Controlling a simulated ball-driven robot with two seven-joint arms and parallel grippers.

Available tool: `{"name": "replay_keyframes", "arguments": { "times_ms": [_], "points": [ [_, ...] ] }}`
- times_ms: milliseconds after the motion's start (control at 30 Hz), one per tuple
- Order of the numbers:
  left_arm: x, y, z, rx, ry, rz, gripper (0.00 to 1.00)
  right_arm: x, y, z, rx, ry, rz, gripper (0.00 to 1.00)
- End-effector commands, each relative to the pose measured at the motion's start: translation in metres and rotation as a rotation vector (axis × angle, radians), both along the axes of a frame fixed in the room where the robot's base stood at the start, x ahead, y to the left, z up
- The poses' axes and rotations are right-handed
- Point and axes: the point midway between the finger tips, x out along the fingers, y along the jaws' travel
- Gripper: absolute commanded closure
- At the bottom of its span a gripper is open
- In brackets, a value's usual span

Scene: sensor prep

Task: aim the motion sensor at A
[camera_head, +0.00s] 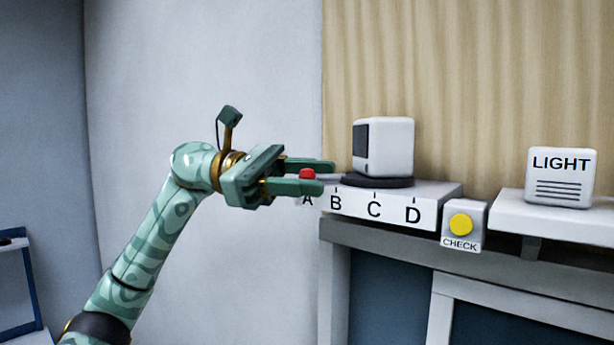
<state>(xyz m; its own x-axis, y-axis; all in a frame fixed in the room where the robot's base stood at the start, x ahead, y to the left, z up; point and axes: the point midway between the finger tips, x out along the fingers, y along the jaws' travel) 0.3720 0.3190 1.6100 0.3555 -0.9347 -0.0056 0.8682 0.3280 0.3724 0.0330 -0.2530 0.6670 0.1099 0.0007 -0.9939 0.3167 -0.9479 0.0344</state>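The motion sensor (389,147) is a white box with a dark front panel that faces left. It stands upright on a dark round turntable (378,182) on a white base (349,207) marked A, B, C and D. A red knob (307,173) is at the left end of a thin pale arm from the turntable, above the letter A. My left gripper (328,178) reaches in from the left, one finger on the far side of the knob and one on the near side. The near finger hides the knob's lower part, so I cannot tell whether they grip it. My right gripper is out of view.
A box with a yellow CHECK button (461,224) is right of the base. A white LIGHT box (560,177) stands on a pale shelf (549,221) farther right. A wood-panelled wall is close behind the sensor. Open room lies left of the base.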

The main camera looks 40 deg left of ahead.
Motion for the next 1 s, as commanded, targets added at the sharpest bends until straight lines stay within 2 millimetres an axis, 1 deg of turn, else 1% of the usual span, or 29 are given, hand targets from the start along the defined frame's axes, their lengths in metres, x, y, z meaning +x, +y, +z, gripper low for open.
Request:
{"name": "replay_keyframes", "arguments": {
  "times_ms": [167, 267, 367, 567, 600, 700, 833, 900, 1000],
  "points": [
    [-0.001, 0.003, 0.001, -0.002, -0.004, 0.004, 0.61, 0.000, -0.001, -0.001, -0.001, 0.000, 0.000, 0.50],
    [-0.003, 0.012, 0.000, -0.002, -0.002, 0.007, 0.61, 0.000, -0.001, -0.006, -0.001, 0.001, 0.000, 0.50],
    [-0.010, 0.031, -0.002, -0.002, -0.003, 0.010, 0.61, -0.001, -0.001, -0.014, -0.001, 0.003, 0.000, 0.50],
    [-0.030, 0.082, -0.002, -0.003, -0.001, 0.008, 0.61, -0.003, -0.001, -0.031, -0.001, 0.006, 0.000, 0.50],
    [-0.034, 0.092, -0.001, -0.002, 0.000, 0.009, 0.61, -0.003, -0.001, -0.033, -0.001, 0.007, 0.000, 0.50],
    [-0.043, 0.115, 0.000, -0.001, 0.000, 0.007, 0.61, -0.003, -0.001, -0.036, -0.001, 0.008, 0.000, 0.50],
    [-0.052, 0.136, 0.001, -0.001, 0.001, 0.004, 0.61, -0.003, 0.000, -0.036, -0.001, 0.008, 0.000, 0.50],
    [-0.055, 0.144, 0.002, 0.000, 0.000, 0.003, 0.61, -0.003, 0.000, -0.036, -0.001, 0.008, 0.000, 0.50],
    [-0.058, 0.149, 0.002, 0.000, -0.001, 0.001, 0.61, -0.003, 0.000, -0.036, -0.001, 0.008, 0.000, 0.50]
  ]
}}
